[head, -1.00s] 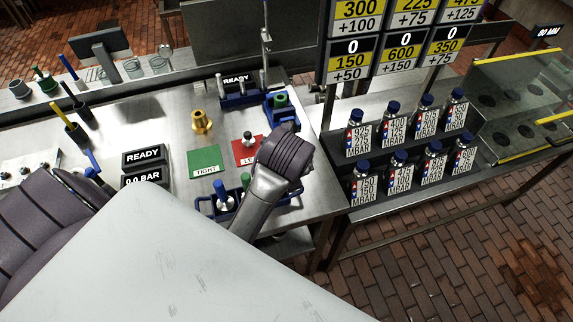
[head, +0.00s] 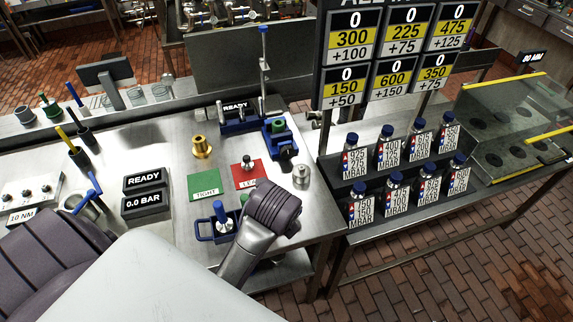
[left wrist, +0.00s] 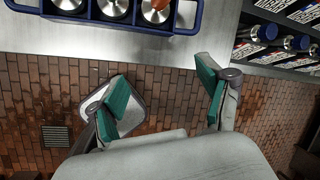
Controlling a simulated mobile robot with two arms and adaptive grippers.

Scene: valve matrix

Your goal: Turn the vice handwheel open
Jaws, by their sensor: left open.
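A blue vice-like fixture (head: 270,140) with a green part on top stands at the back right of the bench in the head view. A dark round knob (head: 288,153) shows at its front right and may be the handwheel. It is too small to tell how far it is turned. My left gripper (left wrist: 165,95) is open and empty in the left wrist view, its green-padded fingers apart over the floor beyond the bench edge. It is away from the fixture; in the head view my own arm hides it. My right gripper is in neither view.
A blue tray (left wrist: 182,28) with silver parts lies at the bench edge. A silver cylinder (head: 301,178), red mat (head: 238,183), green mat (head: 205,194) and brass part (head: 201,147) are on the bench. Bottles (head: 387,147) stand on a rack to the right.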

